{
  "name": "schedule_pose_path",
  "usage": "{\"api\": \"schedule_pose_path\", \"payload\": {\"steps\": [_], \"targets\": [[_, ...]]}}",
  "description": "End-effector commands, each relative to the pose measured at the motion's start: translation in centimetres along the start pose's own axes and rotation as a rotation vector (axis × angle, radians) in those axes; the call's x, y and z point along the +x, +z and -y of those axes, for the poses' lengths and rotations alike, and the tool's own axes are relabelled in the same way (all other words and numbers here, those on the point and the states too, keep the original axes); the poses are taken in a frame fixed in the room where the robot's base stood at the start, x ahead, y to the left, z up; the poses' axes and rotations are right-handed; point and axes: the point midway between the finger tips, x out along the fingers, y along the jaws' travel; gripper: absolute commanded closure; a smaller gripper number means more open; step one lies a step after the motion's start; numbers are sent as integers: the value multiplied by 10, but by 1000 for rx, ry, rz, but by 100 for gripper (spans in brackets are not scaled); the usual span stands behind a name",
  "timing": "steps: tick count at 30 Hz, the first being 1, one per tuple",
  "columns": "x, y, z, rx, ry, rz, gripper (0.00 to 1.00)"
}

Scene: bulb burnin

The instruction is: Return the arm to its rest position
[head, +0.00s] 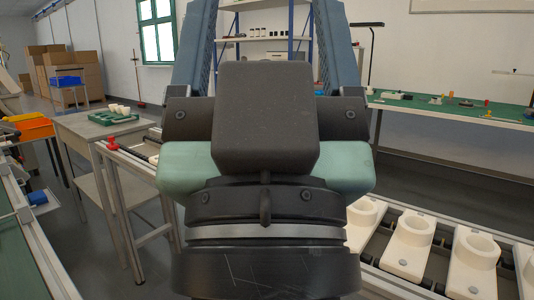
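My gripper (265,25) fills the middle of the head view, close to the camera and pointing up. Two blue-grey textured fingers rise from dark mounts on the left and right, and their tips run out of the top of the picture. The fingers are wide apart, and the visible gap between them shows only the shelf behind, with nothing held. A dark block, pale green side parts and my black ringed wrist show below. The rest of my arm is hidden or out of view.
White holders with round openings (473,247) stand in a row on a conveyor at lower right. A small table (87,128) bears a green tray (105,118) at left. A green-topped bench (460,112) stands at back right. Grey floor shows between them.

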Motion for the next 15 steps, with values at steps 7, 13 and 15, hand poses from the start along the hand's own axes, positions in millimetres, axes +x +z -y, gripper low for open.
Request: {"api": "schedule_pose_path", "payload": {"steps": [7, 13, 15], "targets": [[69, -66, -1, -1, 4, -2, 24], [114, -107, -1, -2, 3, 0, 24], [129, -122, -1, -2, 3, 1, 24]]}}
